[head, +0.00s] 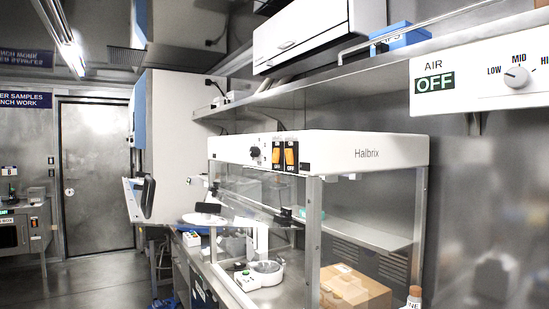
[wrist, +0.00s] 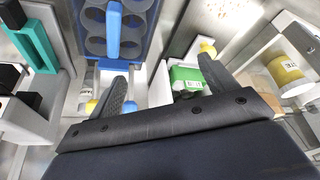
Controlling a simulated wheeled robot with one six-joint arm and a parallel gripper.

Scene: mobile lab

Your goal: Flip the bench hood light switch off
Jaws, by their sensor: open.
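The bench hood (head: 345,150), white and marked Halbrix, stands on metal posts in the middle of the head view. Two orange rocker switches, a left one (head: 276,155) and a right one (head: 291,157), sit side by side on its front panel. Their labels are too small to read surely, so I cannot tell which is the light switch or how it is set. My gripper (wrist: 160,72) shows in the wrist view, with its two dark fingers apart and nothing between them. The switches do not show in the wrist view. I cannot make out my gripper in the head view.
A black knob (head: 255,152) sits left of the switches. A separate AIR panel (head: 475,85) reads OFF at the upper right. A cardboard box (head: 352,290) stands under the hood. The wrist view shows a blue rack (wrist: 140,45) and a green labelled item (wrist: 186,78) near the fingers.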

